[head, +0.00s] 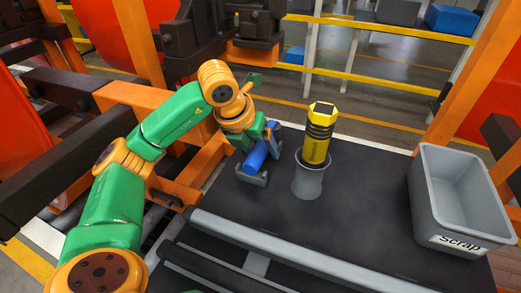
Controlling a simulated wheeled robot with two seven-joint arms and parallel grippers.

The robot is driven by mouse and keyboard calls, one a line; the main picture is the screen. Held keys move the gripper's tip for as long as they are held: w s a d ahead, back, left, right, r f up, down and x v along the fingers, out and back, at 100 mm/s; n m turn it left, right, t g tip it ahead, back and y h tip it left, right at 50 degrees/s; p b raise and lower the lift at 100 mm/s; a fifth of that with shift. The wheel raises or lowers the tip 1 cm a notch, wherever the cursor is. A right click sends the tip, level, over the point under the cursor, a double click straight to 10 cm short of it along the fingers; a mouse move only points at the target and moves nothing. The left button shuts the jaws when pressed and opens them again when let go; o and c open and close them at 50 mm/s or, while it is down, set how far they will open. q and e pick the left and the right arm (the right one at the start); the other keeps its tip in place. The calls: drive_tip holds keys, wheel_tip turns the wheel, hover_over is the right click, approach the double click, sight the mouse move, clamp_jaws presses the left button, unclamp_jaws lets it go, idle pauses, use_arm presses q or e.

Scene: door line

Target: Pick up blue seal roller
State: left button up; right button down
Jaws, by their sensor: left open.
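The blue seal roller (257,156) is a blue tool that sits tilted on a small grey rest near the back left of the dark tabletop. My left arm reaches in from the left, and my left gripper (258,137) is open at the upper part of the roller. The gripper partly covers the roller, and I cannot tell whether the fingers touch it. My right gripper does not show.
A yellow and black tool (319,133) stands in a grey cup (308,183) just right of the roller. A grey scrap bin (426,205) stands on the right. A grey rail (300,257) runs along the front. Orange frame parts rise behind and left of the table.

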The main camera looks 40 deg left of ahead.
sight(258, 147)
use_arm(q)
clamp_jaws()
drive_tip(key=shift+r, duration=0.1)
drive_tip(key=shift+r+p, duration=0.35)
drive_tip(key=shift+p, duration=0.05)
wheel_tip(258, 147, up, 10)
drive_tip(key=shift+f+p, duration=0.1)
drive_tip(key=shift+p, duration=0.65)
drive_tip(key=c, duration=0.6)
unclamp_jaws()
drive_tip(key=shift+f, duration=0.1)
clamp_jaws()
